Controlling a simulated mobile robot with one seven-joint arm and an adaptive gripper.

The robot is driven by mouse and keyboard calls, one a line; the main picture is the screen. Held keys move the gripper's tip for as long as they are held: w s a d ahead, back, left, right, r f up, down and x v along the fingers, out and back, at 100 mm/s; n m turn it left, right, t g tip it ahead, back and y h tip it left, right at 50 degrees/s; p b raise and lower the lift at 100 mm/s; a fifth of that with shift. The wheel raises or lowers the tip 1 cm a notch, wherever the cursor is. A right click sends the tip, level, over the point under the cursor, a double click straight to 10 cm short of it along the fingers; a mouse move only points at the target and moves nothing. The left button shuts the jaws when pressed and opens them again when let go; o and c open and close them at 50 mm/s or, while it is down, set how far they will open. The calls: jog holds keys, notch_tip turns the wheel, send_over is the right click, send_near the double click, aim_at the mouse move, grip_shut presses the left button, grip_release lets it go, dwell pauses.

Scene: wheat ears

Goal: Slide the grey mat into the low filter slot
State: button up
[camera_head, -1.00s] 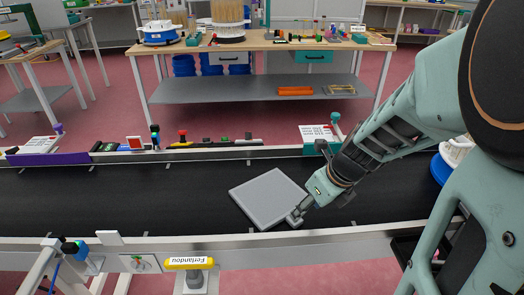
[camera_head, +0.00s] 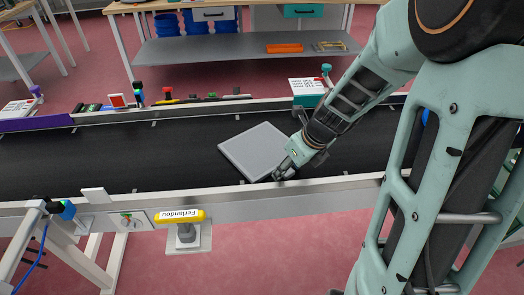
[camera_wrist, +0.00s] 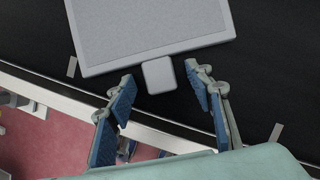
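The grey mat (camera_head: 253,151) is a flat square plate with a raised border, lying on the black conveyor belt. In the wrist view the mat (camera_wrist: 150,25) fills the top, and a small light grey tab (camera_wrist: 159,75) sticks out from its near edge. My gripper (camera_head: 281,173) is at the mat's near right corner in the head view. In the wrist view my gripper (camera_wrist: 159,71) is open, with one finger on each side of the tab and a small gap on both sides. I see no filter slot in either view.
The conveyor belt (camera_head: 80,160) is clear to the left of the mat. A pale rail (camera_head: 330,188) runs along its near side. A yellow labelled handle (camera_head: 180,216) sits in front of it. Several small items stand along the far rail, including a teal box (camera_head: 307,92).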

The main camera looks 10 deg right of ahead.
jog(key=c, duration=1.2)
grip_shut()
jog(key=shift+r, duration=0.2)
